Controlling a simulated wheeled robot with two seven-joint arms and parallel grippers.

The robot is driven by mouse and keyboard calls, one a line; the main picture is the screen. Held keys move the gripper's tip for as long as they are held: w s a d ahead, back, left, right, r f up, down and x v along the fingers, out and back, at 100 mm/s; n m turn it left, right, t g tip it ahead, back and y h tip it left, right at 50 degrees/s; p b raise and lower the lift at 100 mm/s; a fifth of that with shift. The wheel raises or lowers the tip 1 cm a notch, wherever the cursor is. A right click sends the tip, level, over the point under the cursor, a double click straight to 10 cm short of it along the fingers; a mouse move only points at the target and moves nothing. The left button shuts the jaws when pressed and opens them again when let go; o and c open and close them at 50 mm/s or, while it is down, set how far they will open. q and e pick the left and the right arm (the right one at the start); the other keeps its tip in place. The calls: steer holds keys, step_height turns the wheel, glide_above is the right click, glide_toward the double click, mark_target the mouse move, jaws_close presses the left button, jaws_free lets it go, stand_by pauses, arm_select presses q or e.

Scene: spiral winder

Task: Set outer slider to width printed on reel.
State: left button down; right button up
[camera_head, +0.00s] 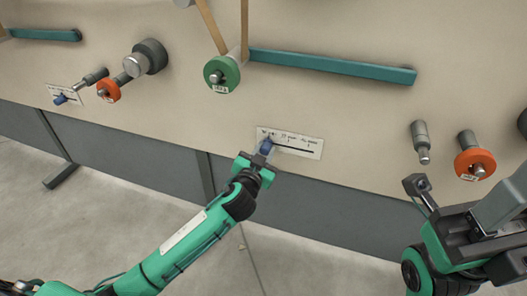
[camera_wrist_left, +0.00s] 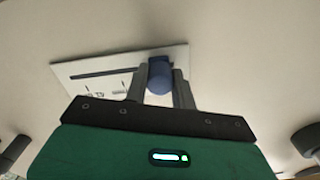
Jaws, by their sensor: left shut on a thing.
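The outer slider is a blue knob (camera_head: 266,146) at the left end of a black slot in a white scale plate (camera_head: 305,149) on the beige panel. My left gripper (camera_head: 264,153) is shut on the blue knob, which also shows between its fingers in the left wrist view (camera_wrist_left: 160,76). The scale marks are too small to read. A green reel (camera_head: 222,74) with a small white label sits above and left of the plate; its print is not clearly legible. My right gripper (camera_head: 416,185) is at the lower right, away from the panel parts; its jaw state is unclear.
A teal bar (camera_head: 335,66) runs right from the green reel. A grey peg (camera_head: 421,140) and an orange roller (camera_head: 475,163) stick out at right. Another scale plate with a blue knob (camera_head: 60,99) is at far left. Panel around the middle plate is clear.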

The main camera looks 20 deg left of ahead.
arm_select(q)
steer(key=d, duration=1.1)
steer(key=shift+s+d+f, duration=0.1)
steer(key=shift+s, duration=0.1)
steer(key=shift+d, duration=0.55)
steer(key=c, duration=1.3)
jaws_free()
steer(key=shift+d, duration=0.1)
steer(key=shift+o, duration=0.8)
